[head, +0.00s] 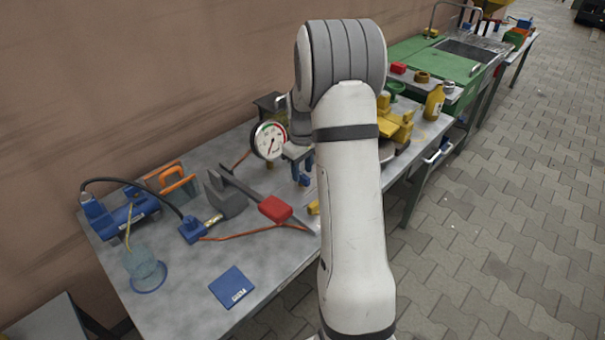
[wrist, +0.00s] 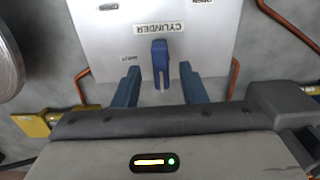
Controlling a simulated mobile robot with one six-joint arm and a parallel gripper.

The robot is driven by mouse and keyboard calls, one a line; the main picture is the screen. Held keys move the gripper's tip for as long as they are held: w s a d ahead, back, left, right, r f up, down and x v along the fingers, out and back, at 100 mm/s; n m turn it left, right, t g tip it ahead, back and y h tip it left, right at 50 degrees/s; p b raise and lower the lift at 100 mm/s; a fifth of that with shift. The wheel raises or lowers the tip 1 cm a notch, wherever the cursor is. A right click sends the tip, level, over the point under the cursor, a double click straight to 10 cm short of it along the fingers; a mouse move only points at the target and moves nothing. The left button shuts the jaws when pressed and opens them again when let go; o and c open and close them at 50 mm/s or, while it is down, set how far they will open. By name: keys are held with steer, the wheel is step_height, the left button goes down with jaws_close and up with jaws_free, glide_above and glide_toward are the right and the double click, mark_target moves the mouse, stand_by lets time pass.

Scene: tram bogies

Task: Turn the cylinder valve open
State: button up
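The cylinder valve shows in the wrist view as a small blue lever (wrist: 160,58) on a pale panel (wrist: 100,38) with an upside-down CYLINDER label. My gripper (wrist: 159,70) is open, its two blue fingers on either side of the lever, with a visible gap on each side. I cannot tell whether the fingertips reach down to the lever's depth. In the head view my gripper (head: 303,172) is over the bench behind my arm, which hides the valve there.
A round pressure gauge (head: 268,140) stands just left of my gripper. A grey tool with a red block (head: 275,208), an orange hose, a blue pad (head: 233,287) and a glass (head: 147,270) lie on the bench (head: 180,315). Yellow parts (head: 397,125) sit to the right.

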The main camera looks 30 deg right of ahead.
mark_target(302, 175)
steer(key=shift+r, duration=2.8)
steer(key=s+a+r+m, duration=0.1)
steer(key=s+a+r, duration=0.3)
steer(key=s, duration=0.2)
steer(key=s+a+r+m+t+p, duration=0.1)
steer(key=s+a+r, duration=0.3)
steer(key=s+a, duration=0.1)
steer(key=s+a+r+m+t+p, duration=0.1)
steer(key=s+a+r, duration=0.3)
steer(key=s, duration=0.4)
steer(key=shift+a+r, duration=0.15)
steer(key=shift+a, duration=0.25)
steer(key=s+a+m, duration=0.1)
steer(key=s+a, duration=0.1)
steer(key=s, duration=0.5)
steer(key=shift+a+t+p, duration=0.2)
steer(key=shift+t+p, duration=0.1)
steer(key=shift+p, duration=0.1)
steer(key=shift+s, duration=0.1)
steer(key=shift+c, duration=0.2)
